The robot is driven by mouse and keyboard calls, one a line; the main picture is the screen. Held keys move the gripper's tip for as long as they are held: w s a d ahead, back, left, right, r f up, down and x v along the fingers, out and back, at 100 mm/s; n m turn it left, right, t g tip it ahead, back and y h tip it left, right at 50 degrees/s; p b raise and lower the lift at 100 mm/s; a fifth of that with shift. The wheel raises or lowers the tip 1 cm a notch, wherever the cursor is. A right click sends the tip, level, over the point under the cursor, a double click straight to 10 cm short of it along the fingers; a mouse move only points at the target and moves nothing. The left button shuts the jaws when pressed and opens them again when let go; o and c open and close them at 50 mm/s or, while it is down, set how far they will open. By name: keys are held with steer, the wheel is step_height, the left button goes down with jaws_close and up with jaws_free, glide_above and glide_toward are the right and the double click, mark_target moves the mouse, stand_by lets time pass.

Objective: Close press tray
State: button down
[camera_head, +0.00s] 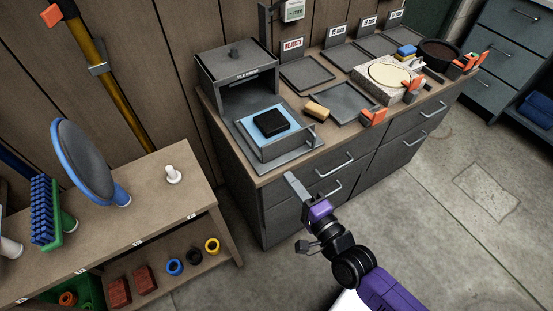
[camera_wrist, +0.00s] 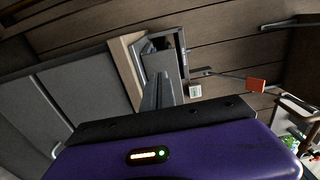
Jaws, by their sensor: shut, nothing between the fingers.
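The dark grey press (camera_head: 236,72) stands on the back left of the cabinet top, its front opening facing the room. Its tray (camera_head: 287,146) is pulled out in front, with a raised front wall and a small handle (camera_head: 311,132) at its right end. A light blue sheet with a black block (camera_head: 271,122) on it lies in the tray. My gripper (camera_head: 290,177) is shut and empty, in front of the cabinet and below the tray, apart from it in the picture. In the wrist view its shut fingers (camera_wrist: 158,92) point toward the press area.
A yellow-brown sponge (camera_head: 317,110) lies right of the tray. Flat dark trays, a stone slab (camera_head: 387,83) and orange clamps stand farther right. A wooden shelf (camera_head: 130,220) with tools stands at the left.

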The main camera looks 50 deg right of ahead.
mark_target(270, 153)
steer(key=x, duration=0.7)
steer(key=shift+w+d+p, duration=0.1)
steer(key=shift+w+p, duration=0.3)
steer(key=b+x, duration=0.1)
steer(key=x, duration=0.4)
steer(key=shift+b, duration=0.4)
steer(key=shift+s, duration=0.15)
